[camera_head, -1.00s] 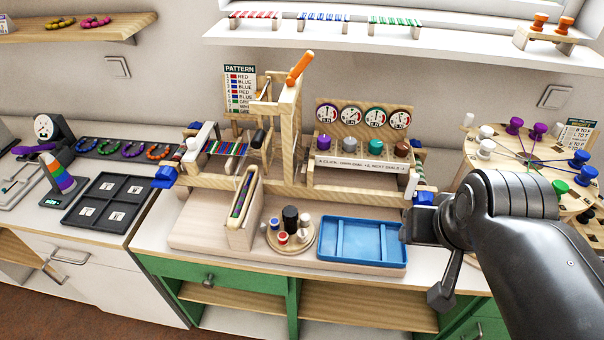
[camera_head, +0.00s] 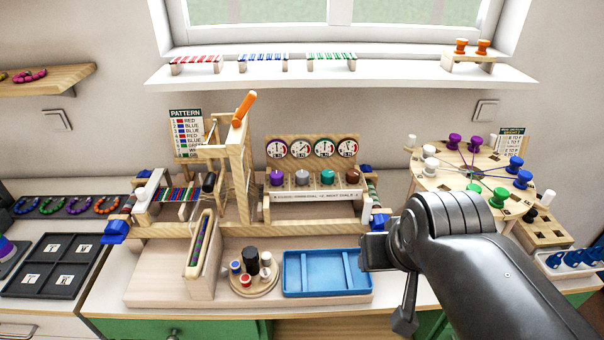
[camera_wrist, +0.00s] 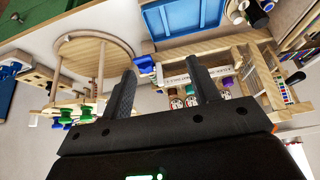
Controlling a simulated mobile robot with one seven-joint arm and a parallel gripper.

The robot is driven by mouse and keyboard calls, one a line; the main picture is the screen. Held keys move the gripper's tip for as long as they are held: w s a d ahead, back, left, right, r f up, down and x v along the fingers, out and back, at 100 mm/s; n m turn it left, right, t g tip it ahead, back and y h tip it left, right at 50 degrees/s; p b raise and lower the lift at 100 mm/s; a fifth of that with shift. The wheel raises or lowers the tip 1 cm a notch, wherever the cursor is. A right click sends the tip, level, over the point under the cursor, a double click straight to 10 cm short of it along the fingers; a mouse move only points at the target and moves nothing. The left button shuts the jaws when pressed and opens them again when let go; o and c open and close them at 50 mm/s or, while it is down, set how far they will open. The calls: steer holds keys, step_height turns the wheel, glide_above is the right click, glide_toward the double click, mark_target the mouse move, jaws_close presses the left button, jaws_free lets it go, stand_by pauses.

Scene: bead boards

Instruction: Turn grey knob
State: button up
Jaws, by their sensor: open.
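The grey knob (camera_head: 302,178) stands in a row on the wooden dial rack, between a purple knob (camera_head: 277,177) and a teal knob (camera_head: 327,177); a brown knob (camera_head: 352,174) is at the right end. A round dial (camera_head: 300,148) is above the grey knob. My gripper (camera_wrist: 161,68) is open and empty, its two black fingers apart in the wrist view. In the head view my arm is to the right and in front of the rack, apart from the knobs. In the wrist view the right finger partly covers the knob row.
A blue tray (camera_head: 328,294) lies in front of the rack, with a round board of spools (camera_head: 245,290) beside it. A wooden frame with an orange handle (camera_head: 244,108) rises left of the knobs. A round peg table (camera_head: 450,178) stands at right.

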steer(key=w+a+r+m+g, duration=0.25)
steer(key=w+r, duration=0.35)
steer(key=w, duration=0.4)
steer(key=m+g, duration=0.3)
steer(key=m, duration=0.4)
glide_above(302, 173)
step_height(302, 173, down, 5)
steer(key=shift+n, duration=0.25)
step_height(302, 173, down, 10)
steer(key=c, duration=1)
steer(key=shift+o, duration=0.2)
